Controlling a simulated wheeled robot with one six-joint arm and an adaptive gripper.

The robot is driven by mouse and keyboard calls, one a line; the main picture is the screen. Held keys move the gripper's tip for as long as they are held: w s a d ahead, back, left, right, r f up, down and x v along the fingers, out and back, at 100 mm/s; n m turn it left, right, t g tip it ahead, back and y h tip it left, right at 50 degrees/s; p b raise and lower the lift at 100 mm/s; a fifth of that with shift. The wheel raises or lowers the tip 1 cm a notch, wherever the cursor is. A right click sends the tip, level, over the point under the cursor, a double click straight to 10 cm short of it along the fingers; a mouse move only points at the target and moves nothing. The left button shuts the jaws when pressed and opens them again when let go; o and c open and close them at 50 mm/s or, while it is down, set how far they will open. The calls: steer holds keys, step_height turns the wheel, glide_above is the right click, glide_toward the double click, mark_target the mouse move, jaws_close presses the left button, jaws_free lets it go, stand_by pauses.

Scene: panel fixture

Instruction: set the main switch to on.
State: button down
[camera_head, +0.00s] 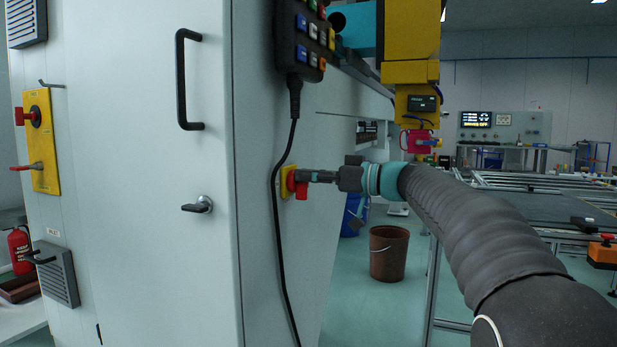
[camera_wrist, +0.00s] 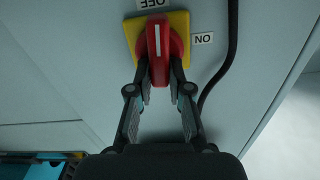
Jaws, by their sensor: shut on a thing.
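The main switch has a red handle (camera_wrist: 158,55) on a yellow plate (camera_wrist: 131,35), mounted on the side of the grey cabinet. In the wrist view an upside-down OFF label (camera_wrist: 152,4) is above the plate and an ON label (camera_wrist: 203,39) is to its right. The handle's white line runs nearly up and down in the picture, in line with OFF. My gripper (camera_wrist: 158,84) is shut on the handle, one finger on each side. In the head view my gripper (camera_head: 302,177) reaches the switch (camera_head: 301,191) from the right, with the red handle partly hidden.
A black cable (camera_head: 274,190) hangs from the button pendant (camera_head: 305,40) close to the switch. The cabinet door (camera_head: 150,200) is to the left. A brown bucket (camera_head: 388,253) stands on the floor behind my arm. Other yellow-plate switches (camera_head: 42,140) are at far left.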

steer(key=shift+w+d+f+m+p, duration=0.15)
steer(key=shift+m+p, duration=0.6)
steer(key=shift+m, duration=2.05)
steer(key=shift+w+f+m+p, duration=0.3)
steer(key=shift+m+p, duration=0.45)
steer(key=shift+m, duration=2.05)
steer(key=shift+w+d+f+m+p, duration=0.15)
steer(key=shift+m+p, duration=0.6)
steer(key=shift+m, duration=2.05)
steer(key=c, duration=1.1)
jaws_free()
steer(key=shift+a+f, duration=0.1)
steer(key=v, duration=1.2)
